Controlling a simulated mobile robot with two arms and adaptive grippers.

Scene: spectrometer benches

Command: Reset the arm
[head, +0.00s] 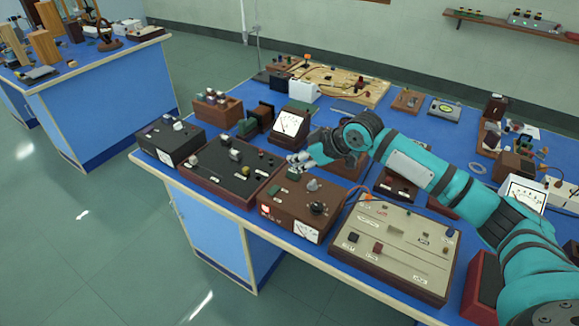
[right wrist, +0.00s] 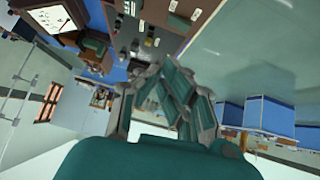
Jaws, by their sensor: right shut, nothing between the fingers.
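My right arm (head: 425,170) is teal with dark joints and reaches in from the right side of the head view. My right gripper (head: 296,162) is above the blue bench top, over the far edge of a brown box with a dial and knobs (head: 285,211). Its fingers are shut with nothing between them. In the right wrist view the gripper (right wrist: 150,75) fills the middle, with bench instruments beyond it. My left gripper does not show in the head view.
A dark panel with knobs (head: 215,185) and a black box (head: 158,148) stand left of the gripper. A beige panel (head: 390,260) lies to the right. A meter (head: 288,124) stands behind. Another blue bench (head: 90,78) is at the far left, with open floor between.

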